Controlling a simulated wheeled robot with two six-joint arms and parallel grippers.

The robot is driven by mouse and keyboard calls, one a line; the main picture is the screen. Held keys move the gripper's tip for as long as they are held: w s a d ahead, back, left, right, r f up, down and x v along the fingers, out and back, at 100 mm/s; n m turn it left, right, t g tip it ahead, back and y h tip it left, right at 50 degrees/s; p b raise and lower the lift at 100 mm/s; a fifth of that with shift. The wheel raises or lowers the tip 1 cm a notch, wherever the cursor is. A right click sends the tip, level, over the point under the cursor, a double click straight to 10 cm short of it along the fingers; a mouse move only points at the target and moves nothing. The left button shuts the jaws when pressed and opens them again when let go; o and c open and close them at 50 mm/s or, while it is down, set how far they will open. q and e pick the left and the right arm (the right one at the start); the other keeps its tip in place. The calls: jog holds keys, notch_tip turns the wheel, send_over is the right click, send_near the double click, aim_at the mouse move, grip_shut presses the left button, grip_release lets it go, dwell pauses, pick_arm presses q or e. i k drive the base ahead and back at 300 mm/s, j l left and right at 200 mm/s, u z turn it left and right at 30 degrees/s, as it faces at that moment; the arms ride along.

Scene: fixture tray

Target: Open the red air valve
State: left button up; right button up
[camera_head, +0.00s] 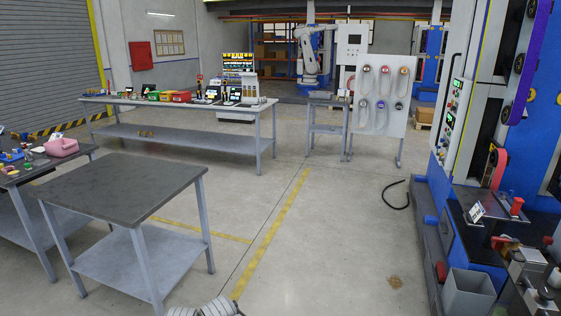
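No part is clearly marked as the red air valve. A red knob-like part (517,206) stands upright on the dark shelf of the blue machine at the right. A smaller red part (441,271) sits low on the machine's side. Far off, a white board (382,112) carries several looped units, one with a red top (385,69). I cannot tell from here which is the valve or whether it is open. Neither gripper is clearly in view. A grey ribbed part shows at the bottom edge, too cut off to identify.
A bare dark-topped table (125,188) stands at the left front. A long bench (180,105) is behind it. A grey bin (467,293) stands by the machine at the lower right. A black hose (397,205) lies on the floor. The middle floor is clear.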

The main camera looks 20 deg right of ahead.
aim_at(514, 242)
jog(key=z, duration=0.45)
jog(key=i+z, duration=0.1)
jog(key=z, duration=0.35)
jog(key=l+z, duration=0.1)
jog(key=z, duration=0.35)
jog(key=i+z, duration=0.1)
jog(key=z, duration=0.8)
jog(key=i+j+u, duration=0.35)
jog(key=i, duration=0.15)
jog(key=i+u, duration=0.15)
jog(key=i, duration=0.55)
jog(key=i+z, duration=0.35)
jog(key=i+j+z, duration=0.15)
jog(key=z, duration=0.2)
jog(key=i+j+z, duration=0.3)
jog(key=k+l, duration=0.05)
